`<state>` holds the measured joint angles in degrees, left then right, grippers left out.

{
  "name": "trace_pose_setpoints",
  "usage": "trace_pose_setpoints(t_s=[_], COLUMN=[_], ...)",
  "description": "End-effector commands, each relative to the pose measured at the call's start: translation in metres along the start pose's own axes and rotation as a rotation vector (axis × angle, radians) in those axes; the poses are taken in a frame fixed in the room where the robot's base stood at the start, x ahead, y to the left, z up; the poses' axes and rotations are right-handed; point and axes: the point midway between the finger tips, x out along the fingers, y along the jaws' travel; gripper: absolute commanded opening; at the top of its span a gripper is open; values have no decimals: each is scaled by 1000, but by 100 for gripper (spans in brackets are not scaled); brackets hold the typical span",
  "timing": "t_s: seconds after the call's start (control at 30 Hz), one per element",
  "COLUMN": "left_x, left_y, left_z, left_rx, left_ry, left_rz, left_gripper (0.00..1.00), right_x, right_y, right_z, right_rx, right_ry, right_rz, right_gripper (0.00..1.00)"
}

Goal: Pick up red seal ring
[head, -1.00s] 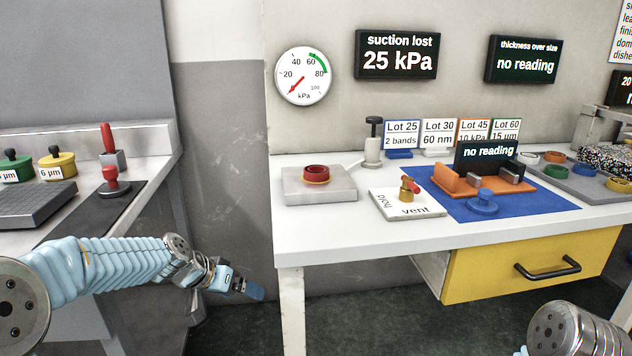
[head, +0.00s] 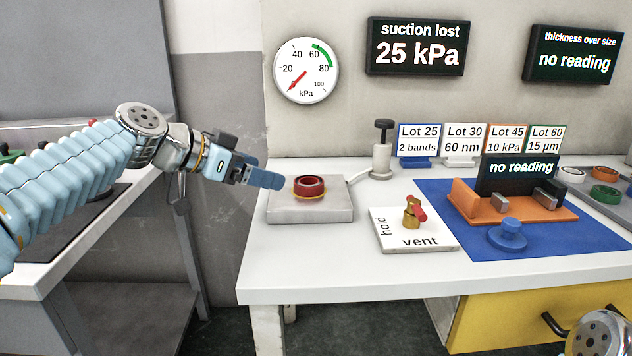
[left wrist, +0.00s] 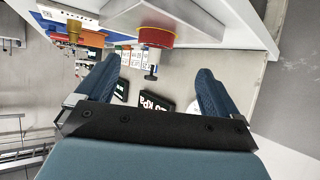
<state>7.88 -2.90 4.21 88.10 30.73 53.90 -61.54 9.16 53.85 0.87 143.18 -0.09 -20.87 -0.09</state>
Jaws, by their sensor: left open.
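The red seal ring (head: 309,184) sits on the grey block (head: 330,211) on the white bench, with a thin yellow-orange band at its foot. My left gripper (head: 276,180) is just left of the ring in the head view, empty and apart from it. In the left wrist view the ring (left wrist: 157,38) shows upside down, ahead of and between the two spread blue fingers (left wrist: 160,85). Part of my right arm shows at the bottom right of the head view, but its gripper is out of view.
A hold/vent plate with a red-handled valve (head: 414,212) stands right of the block. Beyond it are a blue mat (head: 460,246) and an orange fixture (head: 520,209). A small black-topped post (head: 382,160) stands behind the block. The bench front is clear.

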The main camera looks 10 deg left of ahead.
Motion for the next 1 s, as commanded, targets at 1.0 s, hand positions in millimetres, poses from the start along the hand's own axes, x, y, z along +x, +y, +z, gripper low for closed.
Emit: trace_pose_setpoints(t_s=[1.0], left_x=[104], left_y=[7], left_z=[-9], left_rx=[-2], left_ry=[0], left_rz=[-1], left_gripper=[91], right_x=[-15], right_y=[-11], right_z=[3], right_rx=[-8], right_ry=[-9], right_rz=[-8], right_gripper=[0])
